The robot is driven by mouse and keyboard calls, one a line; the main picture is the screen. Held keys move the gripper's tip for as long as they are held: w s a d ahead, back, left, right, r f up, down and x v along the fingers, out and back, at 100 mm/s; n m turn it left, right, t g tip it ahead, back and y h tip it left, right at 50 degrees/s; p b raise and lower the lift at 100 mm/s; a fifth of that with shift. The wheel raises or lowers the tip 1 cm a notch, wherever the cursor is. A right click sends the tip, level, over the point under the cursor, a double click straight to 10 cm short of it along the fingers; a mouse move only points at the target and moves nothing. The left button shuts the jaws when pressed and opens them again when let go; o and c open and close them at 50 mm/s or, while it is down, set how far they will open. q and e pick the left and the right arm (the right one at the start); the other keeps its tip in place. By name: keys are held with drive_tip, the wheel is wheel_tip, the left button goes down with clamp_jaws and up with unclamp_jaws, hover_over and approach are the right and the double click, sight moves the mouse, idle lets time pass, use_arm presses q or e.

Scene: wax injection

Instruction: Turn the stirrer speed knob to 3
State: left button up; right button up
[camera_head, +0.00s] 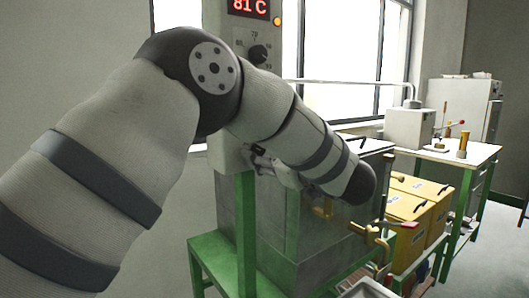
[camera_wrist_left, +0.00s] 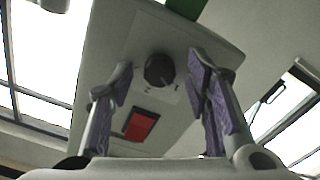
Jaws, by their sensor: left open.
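A black round stirrer speed knob (camera_wrist_left: 159,70) sits on a pale panel in the left wrist view, with small marks around it too blurred to read. My left gripper (camera_wrist_left: 161,80) is open, its two purple-padded fingers on either side of the knob in that view. Whether the pads touch the knob I cannot tell. In the head view the left gripper (camera_head: 260,158) is partly visible at the column's lower front, below my forearm, which hides this knob. My right gripper is not in view.
A red switch (camera_wrist_left: 141,125) sits beside the knob. Higher on the column are another knob (camera_head: 258,54) with a temperature scale, a display (camera_head: 249,6) reading 81 C and an orange light (camera_head: 277,21). A grey tank (camera_head: 325,235) and yellow boxes (camera_head: 408,208) stand right.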

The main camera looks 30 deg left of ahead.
use_arm(q)
clamp_jaws()
drive_tip(key=shift+m, duration=0.4)
drive_tip(key=m, duration=1.6)
drive_tip(key=shift+m, duration=0.4)
drive_tip(key=m, duration=0.6)
drive_tip(key=shift+m, duration=0.3)
